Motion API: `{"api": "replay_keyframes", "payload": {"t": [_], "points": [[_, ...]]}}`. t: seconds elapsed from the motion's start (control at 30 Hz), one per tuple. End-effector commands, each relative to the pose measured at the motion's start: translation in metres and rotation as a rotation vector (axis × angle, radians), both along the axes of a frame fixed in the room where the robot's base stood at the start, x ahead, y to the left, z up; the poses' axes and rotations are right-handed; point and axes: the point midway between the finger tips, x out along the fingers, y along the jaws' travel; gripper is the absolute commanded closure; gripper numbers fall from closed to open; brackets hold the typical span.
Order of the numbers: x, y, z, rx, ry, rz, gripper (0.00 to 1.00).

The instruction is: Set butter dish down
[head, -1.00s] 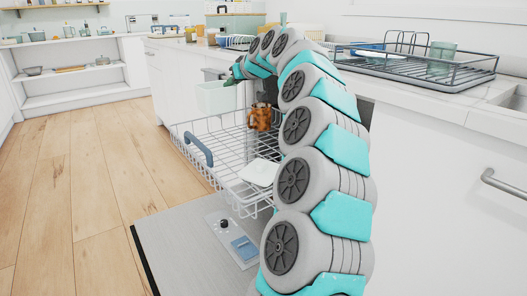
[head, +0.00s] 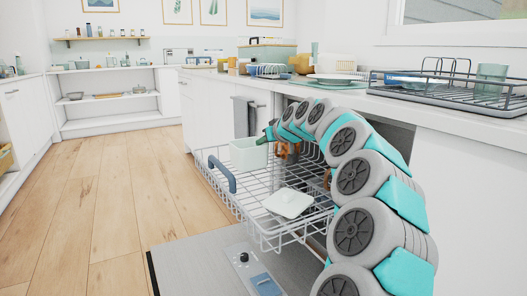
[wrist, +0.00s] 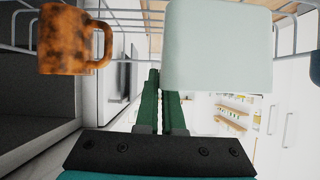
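The butter dish, which I take to be the pale mint box (head: 246,155), is at my gripper (head: 268,134) over the far part of the dishwasher rack (head: 262,222). In the wrist view the dish (wrist: 218,45) fills the upper middle. The green fingers of my gripper (wrist: 162,85) are close together with the dish's edge between them, and the dish hides one fingertip. I cannot tell whether the dish touches the rack. A white square piece with a small knob (head: 288,203), like a lid, lies in the rack's near part.
A brown mottled mug (head: 287,152) stands in the rack beside the dish; it also shows in the wrist view (wrist: 68,40). A blue handle (head: 222,175) is on the rack's left side. The open dishwasher door (head: 205,268) lies in front. A dish drainer (head: 450,92) stands on the counter.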

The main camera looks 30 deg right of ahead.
Motion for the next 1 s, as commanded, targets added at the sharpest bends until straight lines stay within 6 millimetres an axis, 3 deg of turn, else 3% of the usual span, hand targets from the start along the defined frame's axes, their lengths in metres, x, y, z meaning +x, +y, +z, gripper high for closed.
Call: {"api": "replay_keyframes", "payload": {"t": [0.17,0.5,0.8,1.0], "points": [[-0.001,0.001,-0.025,0.003,0.003,0.001,1.0],[0.0,0.0,-0.028,0.001,0.001,0.0,1.0],[0.0,0.0,-0.027,0.001,0.002,0.0,0.65],[0.0,0.0,-0.027,0.001,0.003,0.001,0.65]]}}
